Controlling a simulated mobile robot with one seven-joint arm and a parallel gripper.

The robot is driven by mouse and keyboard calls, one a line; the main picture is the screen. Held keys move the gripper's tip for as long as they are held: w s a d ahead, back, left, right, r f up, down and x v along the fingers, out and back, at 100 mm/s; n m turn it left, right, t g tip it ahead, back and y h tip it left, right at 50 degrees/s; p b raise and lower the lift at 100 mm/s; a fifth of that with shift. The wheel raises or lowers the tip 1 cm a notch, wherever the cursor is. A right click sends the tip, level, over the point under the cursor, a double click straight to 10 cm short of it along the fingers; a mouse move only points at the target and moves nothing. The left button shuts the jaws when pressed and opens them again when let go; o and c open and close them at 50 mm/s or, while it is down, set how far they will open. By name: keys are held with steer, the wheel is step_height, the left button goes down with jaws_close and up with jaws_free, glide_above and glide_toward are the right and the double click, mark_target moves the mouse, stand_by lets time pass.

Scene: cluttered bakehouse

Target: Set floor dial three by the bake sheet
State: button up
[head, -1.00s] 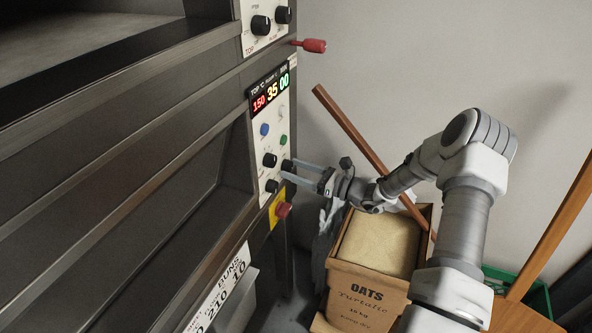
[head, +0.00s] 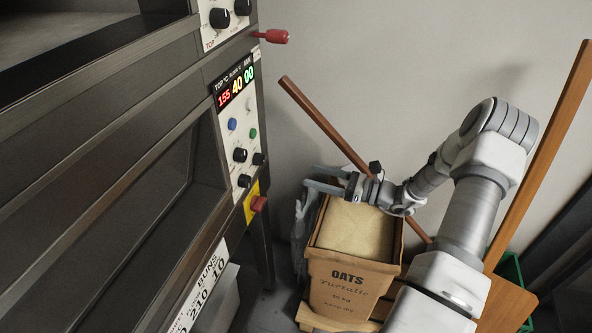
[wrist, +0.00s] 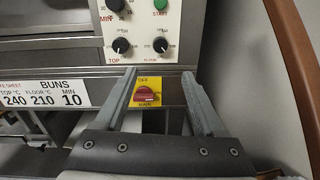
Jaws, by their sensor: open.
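The oven control panel (head: 240,130) shows 155 in red, 40 in yellow and 00 in green. Its black floor dial (head: 259,159) is at the lower right; in the wrist view this dial (wrist: 160,45) is beside the top dial (wrist: 121,45). The bake sheet (head: 200,291) on the oven front reads, in the wrist view, BUNS (wrist: 45,94), top 240, floor 210, 10 min. My gripper (head: 309,176) is open and empty, standing off to the right of the panel. In the wrist view its fingers (wrist: 158,90) point below the dials, touching nothing.
A red main switch on a yellow plate (wrist: 147,92) sits just below the dials. The minutes dial (head: 240,155) and green start button (head: 253,133) are close by. A red handle (head: 273,37) juts out above.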

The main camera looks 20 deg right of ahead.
steer(key=shift+v, duration=1.45)
steer(key=s+a+r+n+g+h+p, duration=0.1)
steer(key=s+a+r+n+g+h, duration=0.2)
steer(key=s+a+r+n+g, duration=0.3)
steer(key=s+a+r+n+g+h+p, duration=0.1)
steer(key=s+a+r+n+g+h, duration=0.15)
steer(key=a+r+n+g, duration=0.45)
steer(key=s+r+n+t+h+p, duration=0.1)
steer(key=s+r+n+t+h, duration=0.6)
steer(key=s+r+n, duration=0.5)
steer(key=shift+s+a+r+n+h, duration=0.4)
steer(key=shift+s+n+h, duration=0.5)
steer(key=shift+s, duration=1.2)
steer(key=shift+f, duration=0.1)
